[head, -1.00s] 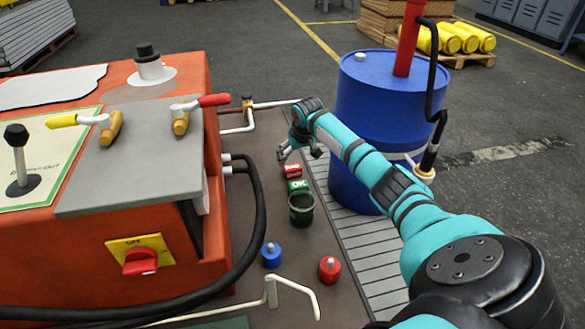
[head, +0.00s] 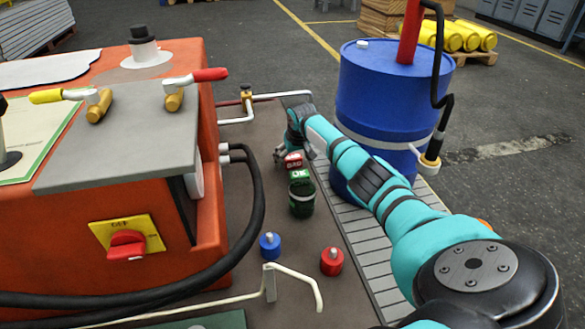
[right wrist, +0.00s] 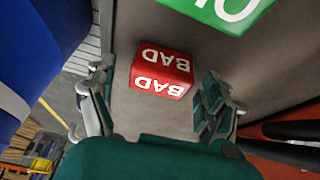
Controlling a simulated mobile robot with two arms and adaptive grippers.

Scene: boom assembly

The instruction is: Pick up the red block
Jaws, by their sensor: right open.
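The red block (head: 293,160), marked BAD, lies on the brown surface, just behind the green OK block (head: 299,175). In the right wrist view the red block (right wrist: 161,74) sits between the spread fingers of my right gripper (right wrist: 150,98), and the green block (right wrist: 232,10) is beyond it. My right gripper (head: 286,152) is open and low beside the red block in the head view. No grip on the block shows. My left gripper is not in view.
A dark green bucket (head: 302,199) stands in front of the green block. A blue drum (head: 388,100) stands close on the right. The orange machine (head: 100,260) and black hoses (head: 258,200) are on the left. Blue (head: 270,246) and red (head: 332,261) weights stand nearer.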

